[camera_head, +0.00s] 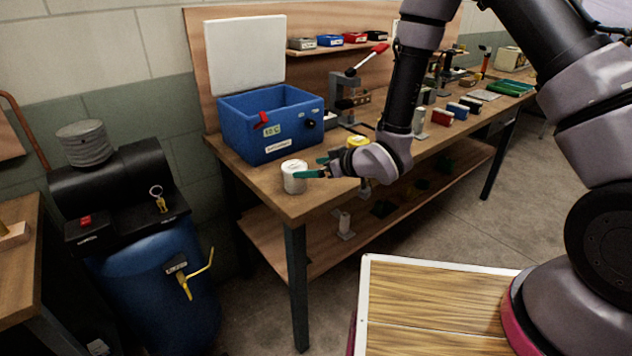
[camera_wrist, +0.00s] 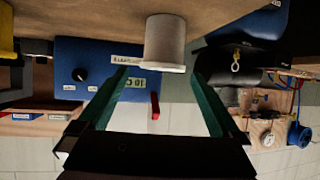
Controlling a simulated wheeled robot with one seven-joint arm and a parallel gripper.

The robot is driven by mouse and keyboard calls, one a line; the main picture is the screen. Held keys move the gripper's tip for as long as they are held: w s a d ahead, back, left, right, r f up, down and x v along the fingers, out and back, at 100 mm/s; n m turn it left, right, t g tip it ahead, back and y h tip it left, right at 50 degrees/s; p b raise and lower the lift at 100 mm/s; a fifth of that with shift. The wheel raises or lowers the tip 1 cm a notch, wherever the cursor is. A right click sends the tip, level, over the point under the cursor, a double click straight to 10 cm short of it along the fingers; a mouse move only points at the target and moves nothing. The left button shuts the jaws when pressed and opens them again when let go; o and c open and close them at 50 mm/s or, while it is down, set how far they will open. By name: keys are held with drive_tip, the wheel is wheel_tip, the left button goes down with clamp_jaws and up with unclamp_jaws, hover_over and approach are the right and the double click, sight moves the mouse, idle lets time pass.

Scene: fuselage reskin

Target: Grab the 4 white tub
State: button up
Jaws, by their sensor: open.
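A white tub (camera_head: 294,177) stands upright on the near left corner of the wooden workbench. The white tub also shows in the wrist view (camera_wrist: 165,42), which looks upside down. My gripper (camera_head: 312,168) is open, with its green fingers just to the right of the tub in the head view. In the wrist view, my gripper's fingertips (camera_wrist: 160,70) spread to either side of the tub's near end. I cannot tell whether either finger touches it. A yellow-topped container (camera_head: 357,142) stands behind my wrist, partly hidden.
A blue bin (camera_head: 268,135) with its white lid raised stands behind the tub. A blue barrel (camera_head: 150,285) with a black top stands left of the bench.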

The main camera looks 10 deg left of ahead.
sight(288, 171)
drive_tip(key=shift+s+a+f, duration=0.15)
drive_tip(key=shift+s+f, duration=0.1)
drive_tip(key=shift+f, duration=0.05)
drive_tip(key=x, duration=1)
drive_tip(key=shift+w+a+f, duration=0.1)
drive_tip(key=shift+a, duration=0.1)
drive_tip(key=c, duration=1.4)
